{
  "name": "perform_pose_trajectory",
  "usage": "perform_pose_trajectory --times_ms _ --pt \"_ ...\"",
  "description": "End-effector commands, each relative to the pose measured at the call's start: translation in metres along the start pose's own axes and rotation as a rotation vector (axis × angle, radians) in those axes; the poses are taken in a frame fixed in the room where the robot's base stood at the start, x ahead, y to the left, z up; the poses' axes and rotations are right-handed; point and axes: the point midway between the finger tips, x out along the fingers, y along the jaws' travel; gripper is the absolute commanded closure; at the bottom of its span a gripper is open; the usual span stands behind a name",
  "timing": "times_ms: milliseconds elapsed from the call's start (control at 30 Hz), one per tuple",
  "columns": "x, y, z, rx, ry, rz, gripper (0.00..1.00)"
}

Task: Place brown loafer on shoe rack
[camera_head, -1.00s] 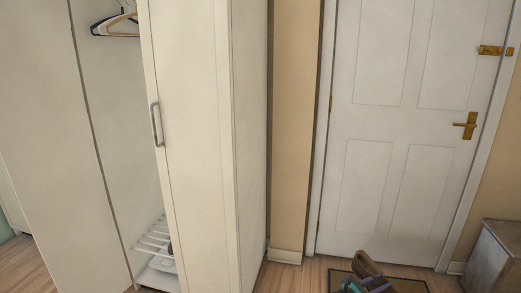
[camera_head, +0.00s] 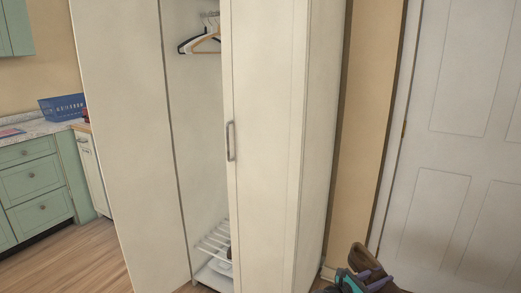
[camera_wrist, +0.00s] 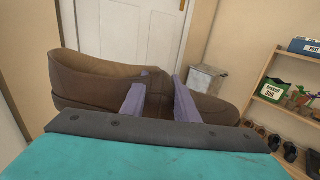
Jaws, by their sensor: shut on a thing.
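The brown loafer (camera_wrist: 92,85) is held in my gripper (camera_wrist: 160,95), whose two purple fingers are closed on its middle in the wrist view. In the head view the loafer (camera_head: 366,258) shows at the bottom right, in front of the door, with my gripper (camera_head: 368,280) below it. A white slatted shoe rack (camera_head: 212,243) stands at the bottom of the white wardrobe. The wardrobe's right door hides part of the rack. A dark and white item on the rack is mostly hidden.
The wardrobe's right door (camera_head: 262,150) stands between my gripper and the rack. Hangers (camera_head: 203,40) hang above. Green kitchen drawers (camera_head: 30,190) and open wood floor (camera_head: 75,260) are at the left. In the wrist view a wooden shelf (camera_wrist: 280,107) holds several shoes and boxes.

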Motion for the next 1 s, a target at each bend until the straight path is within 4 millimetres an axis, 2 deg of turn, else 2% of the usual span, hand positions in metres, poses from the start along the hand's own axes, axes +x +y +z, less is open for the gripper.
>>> perform_pose_trajectory --times_ms 33,500,1000 --pt "-0.012 0.007 0.014 0.001 -0.002 0.016 1.00" --pt "-0.111 0.059 0.087 0.002 -0.001 0.146 1.00" --pt "-0.214 0.090 0.154 0.001 -0.001 0.281 1.00"
